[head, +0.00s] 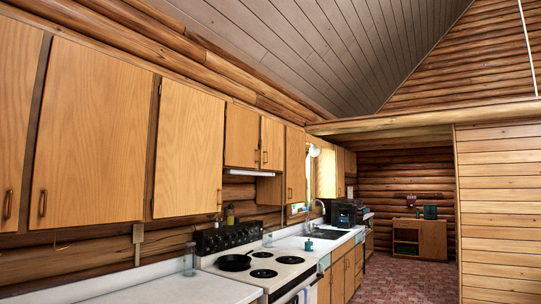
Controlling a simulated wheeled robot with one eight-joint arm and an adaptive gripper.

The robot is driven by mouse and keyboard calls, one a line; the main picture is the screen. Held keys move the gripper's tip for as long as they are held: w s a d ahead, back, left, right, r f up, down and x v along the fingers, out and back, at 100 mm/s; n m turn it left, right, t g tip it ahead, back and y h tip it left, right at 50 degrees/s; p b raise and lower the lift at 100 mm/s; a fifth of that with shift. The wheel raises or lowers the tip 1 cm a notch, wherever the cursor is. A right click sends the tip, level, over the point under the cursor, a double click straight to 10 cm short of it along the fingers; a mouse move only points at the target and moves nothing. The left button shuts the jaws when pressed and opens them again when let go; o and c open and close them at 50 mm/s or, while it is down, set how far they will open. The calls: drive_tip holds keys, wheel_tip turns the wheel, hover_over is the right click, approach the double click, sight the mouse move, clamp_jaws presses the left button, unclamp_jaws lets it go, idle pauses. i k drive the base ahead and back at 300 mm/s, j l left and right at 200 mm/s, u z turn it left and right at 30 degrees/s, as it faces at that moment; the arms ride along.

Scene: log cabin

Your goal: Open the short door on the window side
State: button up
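Two short wooden cabinet doors hang side by side above the range hood (252,172), in the upper row in the head view. The short door nearer the window (273,142) is the right one of the pair and looks shut. A small dark handle (265,157) sits low on its left edge. The other short door (242,135) is to its left and also looks shut. The window (312,175) shows farther along the same log wall, partly hidden by cabinets. My gripper is not in view.
Below the hood stands a white stove (280,280) with a black pan (234,262) on it. White counter (165,289) runs along the wall. Tall upper doors (90,135) hang at left, looking shut. The red patterned floor (400,280) is clear at right.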

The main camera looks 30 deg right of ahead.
sight(272, 133)
drive_tip(key=i+l+z, duration=0.6)
drive_tip(key=i, duration=0.25)
drive_tip(key=i+l+z, duration=0.3)
drive_tip(key=i, duration=0.15)
drive_tip(key=i+z, duration=0.3)
drive_tip(key=i, duration=0.15)
